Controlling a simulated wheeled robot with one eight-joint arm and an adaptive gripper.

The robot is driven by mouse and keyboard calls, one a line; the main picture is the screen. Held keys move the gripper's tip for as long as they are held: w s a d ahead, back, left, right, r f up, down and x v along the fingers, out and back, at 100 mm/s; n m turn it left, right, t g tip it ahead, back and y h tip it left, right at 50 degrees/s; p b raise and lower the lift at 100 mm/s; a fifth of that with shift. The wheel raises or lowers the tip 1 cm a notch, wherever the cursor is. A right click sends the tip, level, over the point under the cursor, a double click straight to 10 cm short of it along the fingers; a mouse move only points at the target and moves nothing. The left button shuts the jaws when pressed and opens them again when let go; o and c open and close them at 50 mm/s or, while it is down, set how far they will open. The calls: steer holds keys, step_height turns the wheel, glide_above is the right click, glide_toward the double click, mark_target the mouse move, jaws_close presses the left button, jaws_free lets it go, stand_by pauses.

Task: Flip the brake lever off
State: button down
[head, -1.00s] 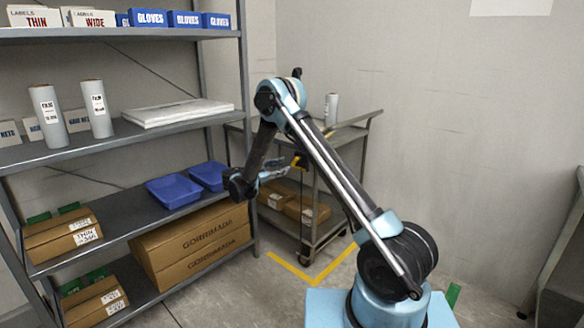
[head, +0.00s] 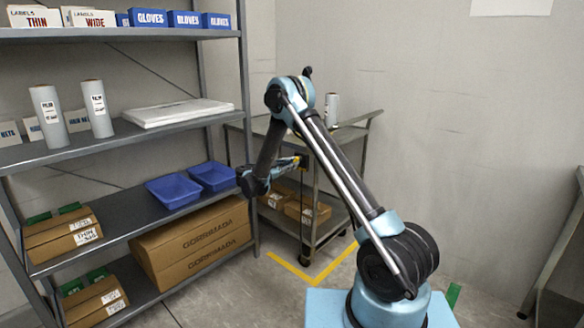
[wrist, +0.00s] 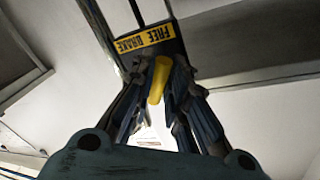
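The yellow brake lever (wrist: 158,80) stands between the two fingers of my gripper (wrist: 163,75) in the wrist view. The fingers lie close on both sides of it; whether both press on it I cannot tell. A yellow label (wrist: 146,39) reading FREE and BRAKE is just beyond the lever, upside down in this view. In the head view my gripper (head: 292,164) is at the near left post of the grey cart (head: 345,133), where a bit of yellow shows. The lever's setting is not clear.
A metal shelf rack (head: 150,146) stands left of the cart, with blue trays (head: 173,191) near my wrist. The cart carries a white roll (head: 332,109) on top and cartons (head: 307,211) below. Yellow tape (head: 290,268) marks the floor. The wall is behind.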

steer(key=shift+d, duration=0.15)
steer(key=shift+s+f, duration=0.1)
steer(key=n, duration=0.2)
steer(key=n+t, duration=0.1)
steer(key=n, duration=0.1)
steer(key=s+d+n, duration=0.1)
steer(key=n, duration=0.2)
steer(key=shift+f+h, duration=0.3)
steer(key=shift+h, duration=0.1)
steer(key=n, duration=0.2)
steer(key=n+t, duration=0.1)
steer(key=n, duration=0.1)
steer(key=shift+s+d+t, duration=0.2)
steer(key=shift+d+t, duration=0.1)
steer(key=shift+d, duration=0.05)
steer(key=shift+s+d+r+n+t+y, duration=0.1)
steer(key=shift+n+t+y, duration=0.15)
steer(key=shift+n, duration=0.8)
steer(key=shift+s+d+r+n+t+y, duration=0.15)
steer(key=shift+n+t, duration=0.1)
steer(key=shift+n, duration=1.1)
steer(key=c, duration=1.6)
jaws_free()
